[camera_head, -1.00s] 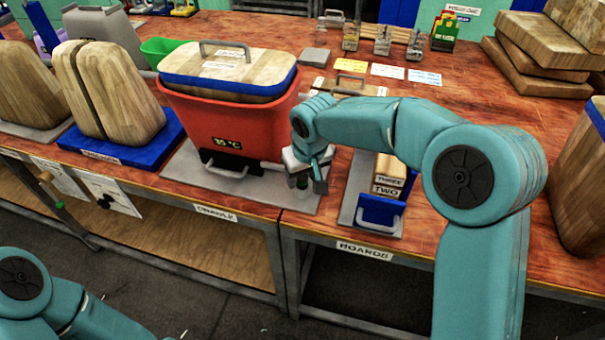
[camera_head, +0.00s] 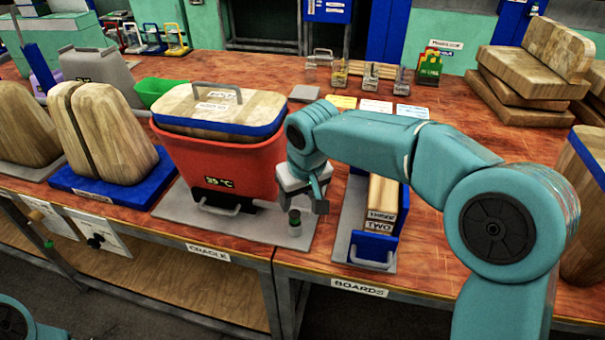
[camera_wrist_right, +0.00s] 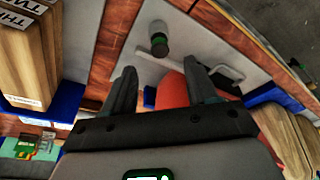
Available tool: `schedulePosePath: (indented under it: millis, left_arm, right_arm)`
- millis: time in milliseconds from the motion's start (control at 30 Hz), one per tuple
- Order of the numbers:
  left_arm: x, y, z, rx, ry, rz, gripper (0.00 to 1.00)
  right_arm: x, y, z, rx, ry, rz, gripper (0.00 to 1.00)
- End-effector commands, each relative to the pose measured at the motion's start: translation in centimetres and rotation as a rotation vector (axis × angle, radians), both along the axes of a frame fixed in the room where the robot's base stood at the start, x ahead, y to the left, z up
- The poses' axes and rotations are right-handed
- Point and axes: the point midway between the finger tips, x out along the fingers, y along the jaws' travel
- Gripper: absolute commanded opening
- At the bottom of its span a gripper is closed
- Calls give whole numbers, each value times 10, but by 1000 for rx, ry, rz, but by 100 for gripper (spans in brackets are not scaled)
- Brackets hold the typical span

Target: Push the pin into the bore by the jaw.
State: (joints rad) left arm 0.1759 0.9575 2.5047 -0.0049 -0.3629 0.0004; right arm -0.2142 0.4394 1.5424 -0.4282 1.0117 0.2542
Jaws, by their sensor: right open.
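A short upright pin-like piece (camera_head: 294,221), dark with a green part, stands on the grey cradle plate (camera_head: 262,227) at the front right corner of the red bin. In the right wrist view the piece (camera_wrist_right: 159,41) shows a dark end and a green band, ahead of the fingers. I cannot tell its bore or how deep it sits. My right gripper (camera_head: 306,198) is just behind and above it, apart from it. In the wrist view its fingers (camera_wrist_right: 160,88) are spread and empty. My left gripper is out of view.
The red bin (camera_head: 213,165) stands close left of my right gripper, with a grey handle (camera_wrist_right: 230,76) near the fingers. The blue board holder (camera_head: 372,245) with wooden boards is close on the right. Wooden blocks (camera_head: 110,125) stand farther left.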

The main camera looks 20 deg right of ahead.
Motion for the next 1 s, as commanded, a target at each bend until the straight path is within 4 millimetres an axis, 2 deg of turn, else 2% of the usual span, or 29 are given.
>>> schedulePosePath:
  millis: [33, 200, 400, 1000]
  left_arm:
    - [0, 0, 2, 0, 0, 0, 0]
    - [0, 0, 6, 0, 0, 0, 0]
    - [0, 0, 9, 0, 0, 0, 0]
    - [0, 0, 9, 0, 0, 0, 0]
  right_arm:
    - [-3, 0, 16, 2, -6, 0, 58]
    - [-13, 0, 55, 0, -6, 2, 58]
    - [-21, 0, 81, 1, -3, 1, 58]
    - [-23, -1, 86, 1, -3, 1, 58]
